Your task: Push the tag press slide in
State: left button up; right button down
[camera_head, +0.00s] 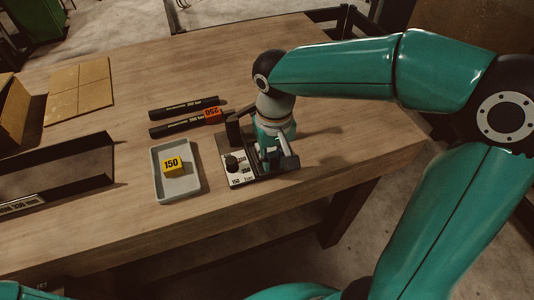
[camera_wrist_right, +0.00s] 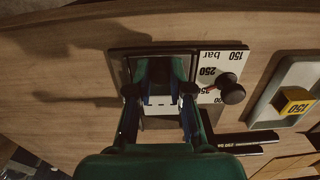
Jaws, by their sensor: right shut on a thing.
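The tag press (camera_head: 240,180) stands near the table's front edge, a dark base with a white dial plate marked 150 and 250 bar and a black knob (camera_head: 231,163). In the right wrist view the dial plate (camera_wrist_right: 222,60) and knob are right of my fingers. My right gripper (camera_head: 272,152) reaches down over the press's right part; in the wrist view its two fingers (camera_wrist_right: 160,94) straddle a small pale part between them, shut on what appears to be the slide. The fingers and wrist hide most of the slide, so its exact position is unclear. My left gripper is not in view.
A grey tray (camera_head: 160,195) with a yellow 150 tag (camera_head: 173,166) lies left of the press. Two black bars (camera_head: 177,124) lie behind it, an orange 250 tag (camera_head: 212,115) on the nearer one. A dark open rack (camera_head: 60,190) and brown panels (camera_head: 78,88) are at left.

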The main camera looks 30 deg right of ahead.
jog(key=shift+w, duration=0.2)
jog(key=shift+w+d, duration=0.15)
jog(key=shift+w, duration=0.15)
jog(key=shift+w+d+p, duration=0.25)
jog(key=shift+w+p, duration=0.25)
jog(key=shift+w, duration=0.55)
jog(key=shift+w+d+p, duration=0.3)
jog(key=shift+w+p, duration=0.2)
jog(key=shift+w, duration=0.5)
jog(key=shift+w+d+p, duration=0.25)
jog(key=shift+w+p, duration=0.25)
jog(key=shift+w, duration=0.55)
jog(key=shift+c, duration=1.6)
grip_release()
jog(key=shift+r, duration=0.15)
notch_tip(320, 180, up, 9)
jog(key=p, duration=0.7)
